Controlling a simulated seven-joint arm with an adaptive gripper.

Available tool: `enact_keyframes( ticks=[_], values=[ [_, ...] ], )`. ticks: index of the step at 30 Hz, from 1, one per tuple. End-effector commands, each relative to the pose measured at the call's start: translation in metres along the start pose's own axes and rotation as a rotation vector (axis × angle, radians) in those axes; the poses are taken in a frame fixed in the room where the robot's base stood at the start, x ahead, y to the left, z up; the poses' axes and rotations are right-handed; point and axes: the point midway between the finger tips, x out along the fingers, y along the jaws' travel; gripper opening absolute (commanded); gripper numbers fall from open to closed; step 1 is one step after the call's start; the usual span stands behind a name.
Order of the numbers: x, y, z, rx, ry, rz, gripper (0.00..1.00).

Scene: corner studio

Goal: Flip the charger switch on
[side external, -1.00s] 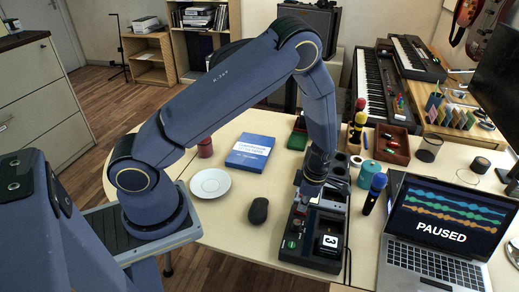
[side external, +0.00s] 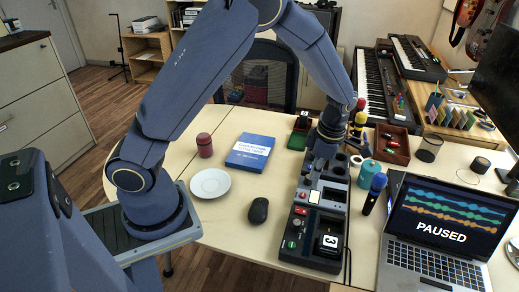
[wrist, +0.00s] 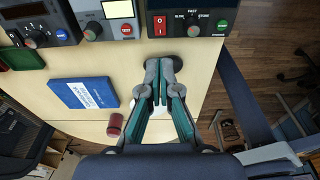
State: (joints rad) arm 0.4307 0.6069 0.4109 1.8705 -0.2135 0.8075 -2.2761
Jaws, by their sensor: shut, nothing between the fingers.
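The charger (side external: 338,262) is a long dark box on the table, with a block marked 3 (side external: 329,241) seated in its near end. Its red rocker switch (side external: 300,210) is on the left side of its top. In the wrist view the red switch (wrist: 159,25), marked I and O, is at the top, beside a knob (wrist: 193,31) and a green button (wrist: 222,25). Which side of the rocker is pressed is too small to tell. My gripper (wrist: 162,66) is shut and empty. In the side view my gripper (side external: 312,170) is above the charger's far part, apart from the switch.
A black mouse (side external: 258,210), a white saucer (side external: 210,183), a blue book (side external: 250,152) and a red jar (side external: 204,145) lie left of the charger. A blue-topped microphone (side external: 375,190) and an open laptop (side external: 437,235) showing PAUSED stand to the right.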

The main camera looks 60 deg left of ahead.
Motion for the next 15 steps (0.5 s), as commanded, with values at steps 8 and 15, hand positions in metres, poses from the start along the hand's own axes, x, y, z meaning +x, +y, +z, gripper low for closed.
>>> enact_keyframes(
  ticks=[8,15],
  values=[
    [0.000,0.000,-0.006,0.001,0.004,0.001,0.00],
    [0.000,0.000,-0.015,-0.001,0.005,0.001,0.00]
  ],
)
